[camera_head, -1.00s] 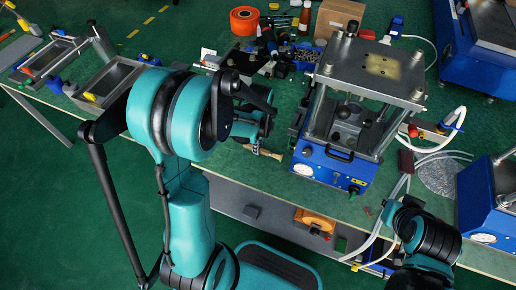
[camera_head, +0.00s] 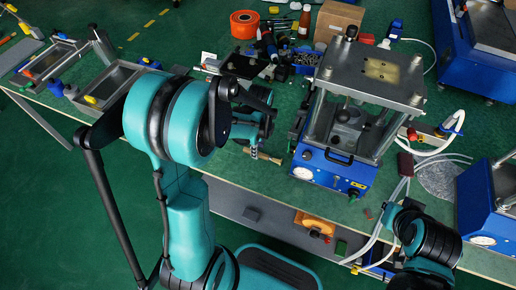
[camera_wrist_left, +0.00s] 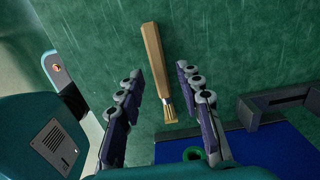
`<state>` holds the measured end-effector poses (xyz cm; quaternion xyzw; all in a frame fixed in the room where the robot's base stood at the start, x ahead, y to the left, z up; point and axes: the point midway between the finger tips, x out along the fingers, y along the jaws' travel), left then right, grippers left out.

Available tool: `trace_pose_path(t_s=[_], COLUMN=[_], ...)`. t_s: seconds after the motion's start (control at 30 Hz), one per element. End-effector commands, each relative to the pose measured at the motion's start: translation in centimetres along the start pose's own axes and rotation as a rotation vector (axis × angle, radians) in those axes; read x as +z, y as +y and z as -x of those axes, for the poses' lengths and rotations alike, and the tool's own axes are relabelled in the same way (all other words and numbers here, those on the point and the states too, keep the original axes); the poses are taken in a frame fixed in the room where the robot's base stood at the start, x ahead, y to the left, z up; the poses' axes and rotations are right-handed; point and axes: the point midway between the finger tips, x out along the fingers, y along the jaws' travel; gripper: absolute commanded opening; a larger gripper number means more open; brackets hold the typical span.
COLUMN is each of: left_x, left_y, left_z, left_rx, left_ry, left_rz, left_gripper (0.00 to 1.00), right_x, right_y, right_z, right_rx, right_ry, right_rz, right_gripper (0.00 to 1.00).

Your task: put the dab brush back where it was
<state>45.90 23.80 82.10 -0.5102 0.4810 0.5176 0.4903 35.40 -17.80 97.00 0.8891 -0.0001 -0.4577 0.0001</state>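The dab brush, with a wooden handle (camera_wrist_left: 153,48) and short tan bristles (camera_wrist_left: 170,115), lies on the green bench top in the left wrist view. In the head view its handle (camera_head: 265,156) shows near the bench's front edge, left of the press. My left gripper (camera_wrist_left: 160,72) is open, its fingers on either side of the brush with a gap at each side. In the head view my left gripper (camera_head: 256,146) is partly hidden by its own arm. My right gripper (camera_head: 392,212) is at the lower right; its fingers are not clear.
A blue-based press (camera_head: 335,172) stands right of the brush. A dark tray (camera_head: 247,65) with small parts, an orange spool (camera_head: 244,23) and a cardboard box (camera_head: 338,20) lie behind. White hoses (camera_head: 405,165) run at the right. Metal trays (camera_head: 115,83) stand at the left.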

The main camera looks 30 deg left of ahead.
Motion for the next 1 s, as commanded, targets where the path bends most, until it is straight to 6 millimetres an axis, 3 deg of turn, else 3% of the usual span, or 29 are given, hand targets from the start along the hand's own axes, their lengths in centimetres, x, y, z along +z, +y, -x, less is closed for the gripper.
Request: trace_pose_path(t_s=[0.1,0.3,0.63,0.77,1.0], left_x=[0.0,0.0,-0.2,-1.0,-3.1], left_y=[0.1,0.1,0.4,1.7,6.2], left_z=[3.2,7.5,11.0,13.1,17.6], left_rx=[0.0,0.0,-0.015,-0.088,-0.312], left_ry=[0.0,0.0,0.0,0.008,0.143], left_rz=[0.0,0.0,0.035,0.212,0.797], left_gripper=[0.36,0.36,0.36,0.36,0.36], right_x=[-0.9,-2.0,-2.5,-2.5,-2.5], right_y=[0.0,0.0,0.0,0.0,0.0], right_z=[1.3,2.7,3.5,3.5,3.5], right_rx=[0.0,0.0,0.0,0.0,0.0], right_ry=[0.0,0.0,0.0,0.0,0.0], right_rz=[0.0,0.0,0.0,0.0,0.0], right_gripper=[0.0,0.0,0.0,0.0,0.0])
